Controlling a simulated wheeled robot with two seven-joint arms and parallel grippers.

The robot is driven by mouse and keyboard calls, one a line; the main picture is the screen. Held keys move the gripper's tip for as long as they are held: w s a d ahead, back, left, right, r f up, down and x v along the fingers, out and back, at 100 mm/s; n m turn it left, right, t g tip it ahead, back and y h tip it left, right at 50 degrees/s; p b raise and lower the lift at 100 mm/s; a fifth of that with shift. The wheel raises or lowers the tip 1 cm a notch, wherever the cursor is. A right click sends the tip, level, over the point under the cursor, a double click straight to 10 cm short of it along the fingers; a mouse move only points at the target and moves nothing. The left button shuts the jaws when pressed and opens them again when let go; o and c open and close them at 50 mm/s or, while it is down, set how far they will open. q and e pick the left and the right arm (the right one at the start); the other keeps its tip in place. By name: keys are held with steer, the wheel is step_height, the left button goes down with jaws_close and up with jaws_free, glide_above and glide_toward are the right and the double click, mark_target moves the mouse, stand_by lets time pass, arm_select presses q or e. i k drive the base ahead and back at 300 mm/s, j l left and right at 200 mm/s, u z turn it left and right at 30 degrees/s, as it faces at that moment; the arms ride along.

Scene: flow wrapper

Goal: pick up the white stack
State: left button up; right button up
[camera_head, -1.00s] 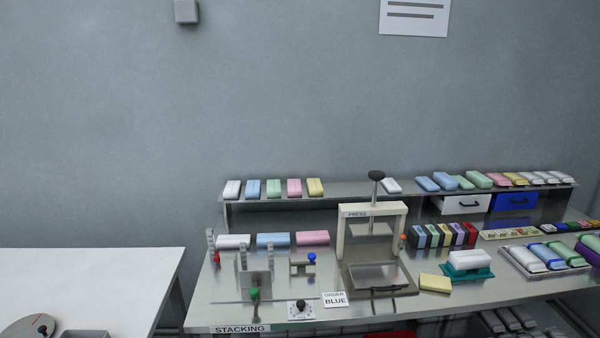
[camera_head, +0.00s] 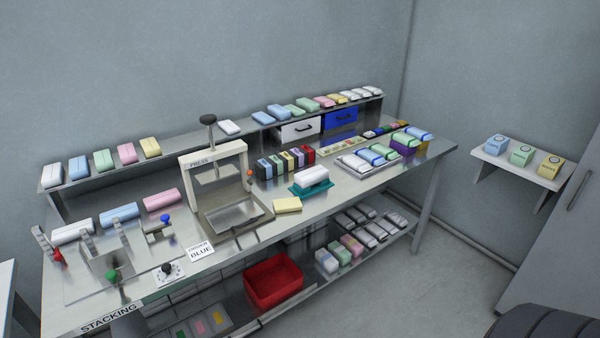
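Several white stacks are in view, and I cannot tell which one the task names. One white stack (camera_head: 73,232) lies at the back left of the steel bench (camera_head: 330,208), beside a blue stack (camera_head: 120,215) and a pink stack (camera_head: 160,199). Another white block (camera_head: 312,175) sits on a teal holder (camera_head: 312,187) right of the press (camera_head: 213,170). A smaller white one (camera_head: 52,175) is at the left end of the raised shelf (camera_head: 180,147), and a white piece (camera_head: 230,127) lies farther right there. Neither gripper is in view.
A stacking jig (camera_head: 105,255) with upright posts stands at the bench's left end, near an "ORDER BLUE" card (camera_head: 200,251). A red bin (camera_head: 273,281) is on the lower shelf. A wall shelf (camera_head: 520,168) holds several small boxes. Floor (camera_head: 440,270) shows clear at right.

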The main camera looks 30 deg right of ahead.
mark_target(309, 178)
steer(key=i+z, duration=0.75)
